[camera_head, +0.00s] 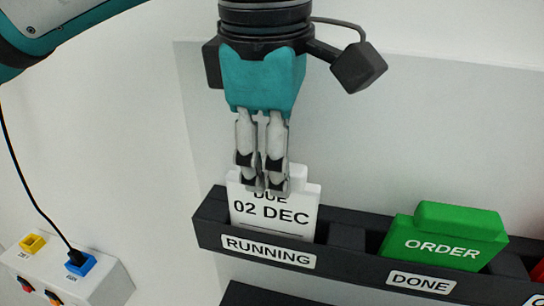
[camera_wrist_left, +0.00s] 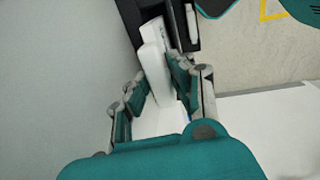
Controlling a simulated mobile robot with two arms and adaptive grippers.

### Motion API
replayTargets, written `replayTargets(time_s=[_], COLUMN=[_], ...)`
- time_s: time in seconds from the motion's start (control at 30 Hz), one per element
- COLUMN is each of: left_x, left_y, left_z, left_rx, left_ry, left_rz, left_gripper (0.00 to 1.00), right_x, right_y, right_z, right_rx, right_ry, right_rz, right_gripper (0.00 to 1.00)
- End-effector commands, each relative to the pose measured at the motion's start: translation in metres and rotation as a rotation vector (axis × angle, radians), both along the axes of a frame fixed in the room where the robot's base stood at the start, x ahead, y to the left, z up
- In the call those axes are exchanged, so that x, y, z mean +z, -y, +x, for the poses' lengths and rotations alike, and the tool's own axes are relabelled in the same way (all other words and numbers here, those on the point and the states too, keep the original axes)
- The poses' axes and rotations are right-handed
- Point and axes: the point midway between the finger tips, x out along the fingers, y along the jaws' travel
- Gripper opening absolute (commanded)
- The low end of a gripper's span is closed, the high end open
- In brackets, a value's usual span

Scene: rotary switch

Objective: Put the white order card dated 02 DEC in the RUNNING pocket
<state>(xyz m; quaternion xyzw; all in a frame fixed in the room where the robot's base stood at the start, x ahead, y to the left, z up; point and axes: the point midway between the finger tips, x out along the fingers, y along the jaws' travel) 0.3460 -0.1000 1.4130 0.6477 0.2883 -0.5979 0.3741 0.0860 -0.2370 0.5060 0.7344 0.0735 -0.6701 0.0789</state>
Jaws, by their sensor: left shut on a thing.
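The white order card (camera_head: 272,215) reads "DUE 02 DEC" and stands upright in the pocket labelled RUNNING (camera_head: 268,251), its lower part hidden behind the rack's front wall. My left gripper (camera_head: 262,188) comes down from above and is shut on the card's top tab. In the left wrist view the white card (camera_wrist_left: 155,75) shows between the fingers (camera_wrist_left: 158,92). My right gripper is in neither view.
The dark rack (camera_head: 350,264) runs along the pale wall panel. A green ORDER card (camera_head: 447,237) stands in the DONE pocket to the right. A white box (camera_head: 75,275) with coloured switches and a black cable is at lower left.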

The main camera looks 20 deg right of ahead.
Motion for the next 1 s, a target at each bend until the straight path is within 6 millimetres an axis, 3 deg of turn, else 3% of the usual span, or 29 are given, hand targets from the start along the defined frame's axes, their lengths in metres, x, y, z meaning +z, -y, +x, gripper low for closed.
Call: replayTargets(time_s=[0.1, 0.13, 0.3, 0.67, 0.77, 1.0], left_x=[0.0, 0.0, 0.001, 0.006, 0.018, 0.07], left_y=[0.0, 0.0, 0.0, 0.0, -0.001, -0.004], left_z=[0.0, 0.0, 0.0, 0.0, -0.002, -0.008], left_rx=[0.0, 0.0, 0.0, 0.001, 0.001, 0.002], left_ry=[0.0, 0.0, 0.0, 0.001, 0.002, 0.002], left_rz=[0.0, 0.0, 0.0, 0.0, -0.001, -0.002], left_gripper=[0.04, 0.26, 0.48, 0.49, 0.49, 0.49], right_x=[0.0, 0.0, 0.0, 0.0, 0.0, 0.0], right_y=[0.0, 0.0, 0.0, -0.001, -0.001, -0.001], right_z=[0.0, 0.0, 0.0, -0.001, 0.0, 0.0], right_rx=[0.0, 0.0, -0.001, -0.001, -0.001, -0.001], right_ry=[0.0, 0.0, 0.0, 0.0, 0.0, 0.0], right_rz=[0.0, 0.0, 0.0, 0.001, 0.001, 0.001], right_gripper=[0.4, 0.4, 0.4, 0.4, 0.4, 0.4])
